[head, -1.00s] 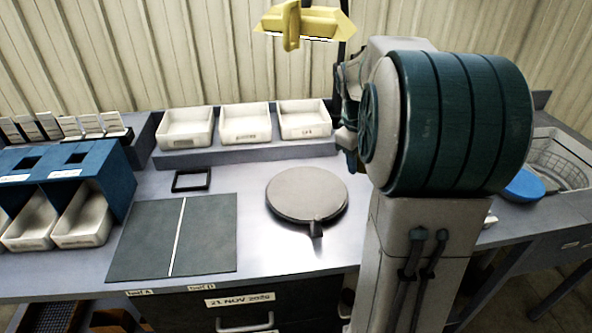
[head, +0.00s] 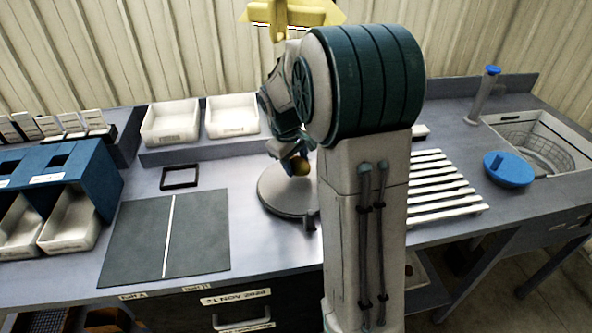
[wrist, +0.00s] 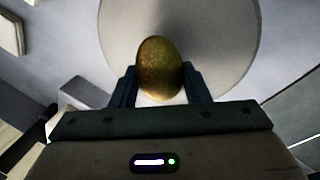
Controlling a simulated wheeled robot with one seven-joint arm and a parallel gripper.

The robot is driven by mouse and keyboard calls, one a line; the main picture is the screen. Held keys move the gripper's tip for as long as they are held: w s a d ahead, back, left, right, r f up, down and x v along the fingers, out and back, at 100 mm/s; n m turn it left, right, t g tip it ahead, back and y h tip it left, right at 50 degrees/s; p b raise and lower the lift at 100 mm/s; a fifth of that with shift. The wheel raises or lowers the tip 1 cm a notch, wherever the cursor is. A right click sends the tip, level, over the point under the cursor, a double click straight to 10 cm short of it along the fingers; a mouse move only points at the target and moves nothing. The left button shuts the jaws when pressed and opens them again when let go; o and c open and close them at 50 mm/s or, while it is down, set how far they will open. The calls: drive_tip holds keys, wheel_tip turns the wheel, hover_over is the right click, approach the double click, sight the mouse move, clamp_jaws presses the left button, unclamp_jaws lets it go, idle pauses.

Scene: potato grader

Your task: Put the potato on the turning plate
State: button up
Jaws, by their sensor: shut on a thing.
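The potato (head: 301,168) is a small brownish-yellow lump, partly hidden by my gripper in the head view. In the wrist view the potato (wrist: 160,68) sits between the two dark fingers. My gripper (wrist: 160,84) is shut on it. The turning plate (head: 277,199) is a grey round disc on the bench, partly covered by my arm in the head view. In the wrist view the plate (wrist: 225,45) lies behind the potato. The potato shows over the plate; whether it touches the plate I cannot tell.
A dark two-part mat (head: 140,240) lies left of the plate, with a small black frame (head: 180,177) behind it. White bins (head: 171,124) stand at the back. A slatted rack (head: 440,190), a blue round lid (head: 509,170) and a sink basket (head: 540,145) are on the right.

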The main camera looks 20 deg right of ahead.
sight(296, 172)
drive_tip(key=shift+f, duration=1.8)
drive_tip(key=shift+f, duration=0.1)
drive_tip(key=shift+f, duration=0.15)
drive_tip(key=o, duration=1)
drive_tip(key=shift+a+r, duration=0.1)
drive_tip(key=shift+r, duration=0.6)
drive_tip(key=v, duration=1.1)
drive_tip(key=s+a+f+m+t+y, duration=0.1)
drive_tip(key=s+a+m, duration=0.1)
drive_tip(key=s, duration=0.9)
drive_tip(key=s+a+f+m+y, duration=0.1)
drive_tip(key=s+a, duration=0.4)
drive_tip(key=s, duration=0.6)
drive_tip(key=shift+s+a+m+t+y, duration=0.2)
drive_tip(key=shift+m+t+y, duration=0.15)
drive_tip(key=shift+m, duration=0.55)
